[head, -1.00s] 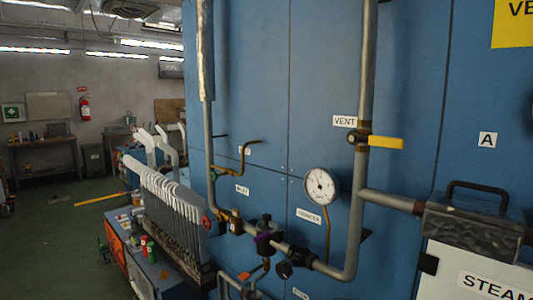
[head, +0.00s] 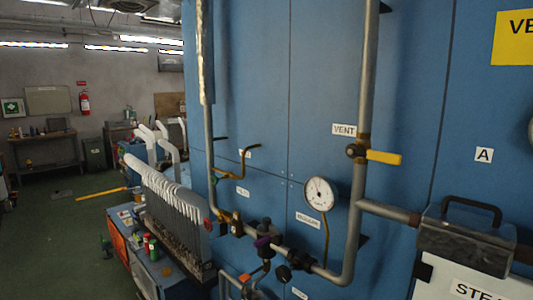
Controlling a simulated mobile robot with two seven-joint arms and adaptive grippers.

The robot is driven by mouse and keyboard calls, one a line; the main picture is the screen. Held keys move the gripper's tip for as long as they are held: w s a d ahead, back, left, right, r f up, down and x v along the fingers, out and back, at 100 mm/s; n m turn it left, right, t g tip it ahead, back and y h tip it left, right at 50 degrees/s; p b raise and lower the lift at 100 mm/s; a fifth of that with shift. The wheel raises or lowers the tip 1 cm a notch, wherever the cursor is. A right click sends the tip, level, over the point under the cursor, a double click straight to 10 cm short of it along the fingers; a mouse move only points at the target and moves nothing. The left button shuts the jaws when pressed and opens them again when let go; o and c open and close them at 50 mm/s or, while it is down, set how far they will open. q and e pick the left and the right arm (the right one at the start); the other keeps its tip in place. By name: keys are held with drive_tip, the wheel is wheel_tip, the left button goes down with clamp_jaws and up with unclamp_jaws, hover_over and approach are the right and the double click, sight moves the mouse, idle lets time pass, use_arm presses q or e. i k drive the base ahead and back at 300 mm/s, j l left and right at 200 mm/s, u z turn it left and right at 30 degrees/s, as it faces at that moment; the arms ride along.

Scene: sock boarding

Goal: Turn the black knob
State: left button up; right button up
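A black and purple valve body (head: 264,236) is on the same pipe, up and to the left of the knob. I cannot tell which way the knob is turned. Neither of my grippers shows in the head view, so their distance from the knob cannot be seen.
A white pressure gauge (head: 320,193) and a yellow valve lever (head: 384,158) are above the knob. A dark handled box (head: 465,235) is at the right. A rack of white forms (head: 172,205) and a blue workbench (head: 160,280) stand at the left. Green floor (head: 60,240) is open beyond.

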sight(283, 273)
drive_tip(key=k, duration=1)
